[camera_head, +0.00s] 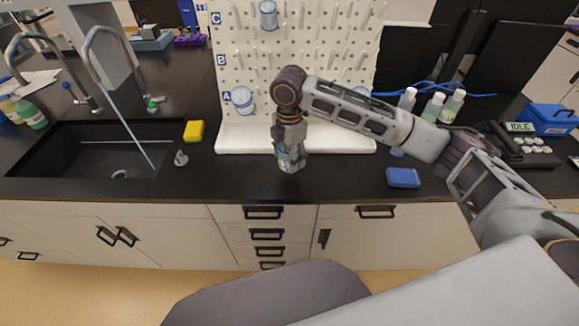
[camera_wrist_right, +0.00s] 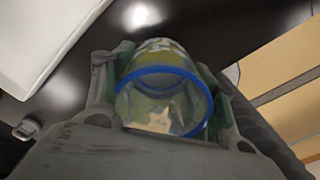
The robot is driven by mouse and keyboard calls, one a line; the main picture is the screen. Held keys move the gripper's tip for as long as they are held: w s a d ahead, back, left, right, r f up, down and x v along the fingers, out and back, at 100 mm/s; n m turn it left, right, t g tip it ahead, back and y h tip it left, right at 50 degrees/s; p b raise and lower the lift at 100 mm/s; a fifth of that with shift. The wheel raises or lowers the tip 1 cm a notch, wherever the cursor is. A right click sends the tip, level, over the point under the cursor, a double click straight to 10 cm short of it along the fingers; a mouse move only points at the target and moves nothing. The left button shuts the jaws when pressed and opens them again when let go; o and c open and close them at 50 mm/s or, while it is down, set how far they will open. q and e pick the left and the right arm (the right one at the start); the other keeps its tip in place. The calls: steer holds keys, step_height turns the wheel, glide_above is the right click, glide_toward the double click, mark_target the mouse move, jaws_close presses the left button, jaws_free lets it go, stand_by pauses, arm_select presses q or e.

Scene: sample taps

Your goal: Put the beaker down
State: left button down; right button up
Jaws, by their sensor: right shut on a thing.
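My right gripper (camera_head: 290,150) is shut on a clear glass beaker (camera_head: 291,162) in the head view. The beaker is upright or nearly so, over the black counter (camera_head: 340,182) in front of the pegboard's white tray. I cannot tell whether its base touches the counter. In the right wrist view the beaker (camera_wrist_right: 163,95) has a blue rim and sits between the two fingers of the gripper (camera_wrist_right: 165,100); the dark counter shows around it. My left gripper is not in view.
A white pegboard (camera_head: 290,50) holds blue-marked beakers at the back. The sink (camera_head: 80,150), with water running from a tap, is at left. A yellow sponge (camera_head: 194,131) lies beside it. A blue block (camera_head: 403,177) and bottles (camera_head: 433,107) are at right. The front counter is mostly clear.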

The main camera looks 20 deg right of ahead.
steer(key=shift+f, duration=2.5)
steer(key=o, duration=0.9)
steer(key=shift+f, duration=0.1)
step_height(320, 180, up, 12)
steer(key=shift+r, duration=0.15)
